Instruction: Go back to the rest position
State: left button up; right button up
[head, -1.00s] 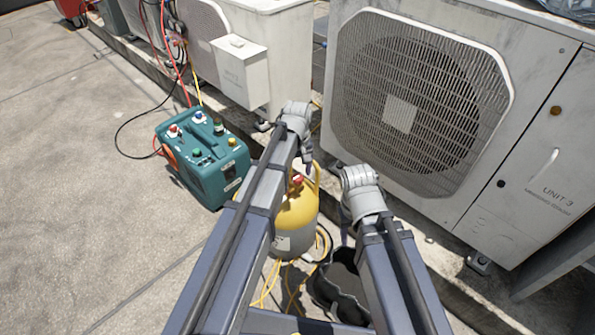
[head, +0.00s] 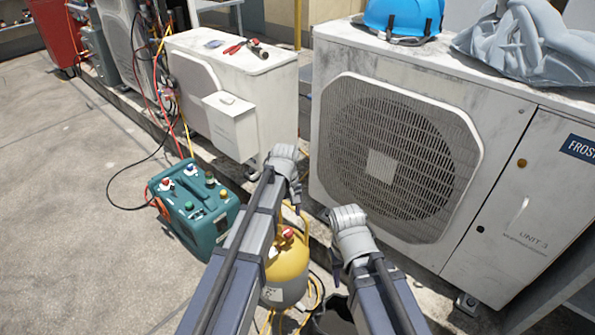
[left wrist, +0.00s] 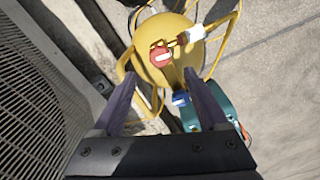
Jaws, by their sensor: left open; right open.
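My left gripper (left wrist: 160,95) is open in the left wrist view, its two dark fingers apart with nothing held between them. Beyond it is the yellow cylinder (left wrist: 205,45) with a red valve knob. My right gripper (head: 334,262) is in front of the large condenser. Its fingers point down and hold nothing that I can see. Both arms reach forward from the bottom of the picture.
The yellow cylinder (head: 287,275) stands between my arms, with a dark bucket (head: 335,318) beside it. A teal machine (head: 205,222) is at left. The large condenser (head: 490,95) carries a blue helmet (head: 403,17) and a grey bundle (head: 528,45). Open concrete lies at left.

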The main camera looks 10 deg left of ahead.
pick_arm(q)
jog(key=s+d+m+y, duration=0.1)
jog(key=s+d+m, duration=0.3)
jog(key=s, duration=0.7)
jog(key=s+d+m, duration=0.2)
jog(key=s+m, duration=0.5)
jog(key=s, duration=0.3)
notch_tip(320, 180, up, 30)
jog(key=w+p, duration=0.1)
jog(key=p, duration=2.9)
jog(key=shift+d+n, duration=0.2)
jog(key=shift+n, duration=0.1)
jog(key=shift+w, duration=0.1)
